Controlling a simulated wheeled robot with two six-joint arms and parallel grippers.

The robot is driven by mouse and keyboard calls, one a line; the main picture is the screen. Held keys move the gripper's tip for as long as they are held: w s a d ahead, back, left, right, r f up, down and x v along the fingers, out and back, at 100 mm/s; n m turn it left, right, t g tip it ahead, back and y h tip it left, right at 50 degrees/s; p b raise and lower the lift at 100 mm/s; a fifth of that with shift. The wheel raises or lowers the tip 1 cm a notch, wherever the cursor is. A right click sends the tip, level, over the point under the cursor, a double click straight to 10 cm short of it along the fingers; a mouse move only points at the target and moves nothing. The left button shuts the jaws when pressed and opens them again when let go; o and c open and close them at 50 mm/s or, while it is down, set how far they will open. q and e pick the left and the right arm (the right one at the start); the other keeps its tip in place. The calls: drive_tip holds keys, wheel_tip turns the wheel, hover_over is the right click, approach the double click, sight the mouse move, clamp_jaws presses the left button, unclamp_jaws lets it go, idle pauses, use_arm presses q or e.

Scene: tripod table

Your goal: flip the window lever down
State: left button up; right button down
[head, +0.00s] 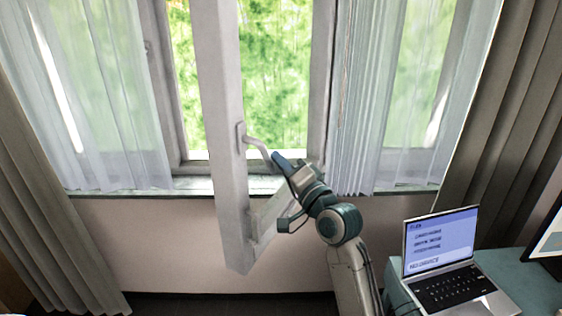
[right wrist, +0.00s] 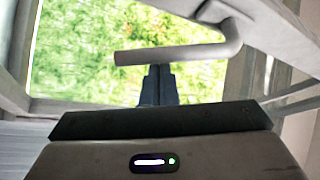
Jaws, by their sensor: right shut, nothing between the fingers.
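The window lever (head: 258,145) is a pale, bent handle on the edge of the window sash (head: 222,120), which stands swung open into the room. In the head view the lever points right and slightly down from its mount. It also shows in the right wrist view (right wrist: 185,53), running sideways with its bend at the right. My right gripper (head: 277,158) is shut and empty, with its fingertips at the lever's free end. In the right wrist view its fingertips (right wrist: 158,70) meet the lever's near edge; I cannot tell whether they touch. My left gripper is not in view.
Sheer curtains (head: 370,100) and grey drapes (head: 510,110) hang on both sides of the window. A laptop (head: 450,285) stands on a teal desk (head: 510,280) at the lower right, beside my right arm. The sill (head: 130,193) runs behind the sash.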

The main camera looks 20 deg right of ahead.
drive_tip(key=shift+s+a+f, duration=0.25)
drive_tip(key=shift+f, duration=0.05)
drive_tip(key=shift+s+a+f+p, duration=0.2)
drive_tip(key=shift+s+a+p, duration=0.05)
drive_tip(key=shift+s+a, duration=0.3)
drive_tip(key=shift+s+a+f+p, duration=0.2)
drive_tip(key=shift+s+a+p, duration=0.05)
drive_tip(key=shift+s+a, duration=0.3)
drive_tip(key=shift+d+f, duration=0.1)
drive_tip(key=shift+w, duration=0.1)
idle(0.4)
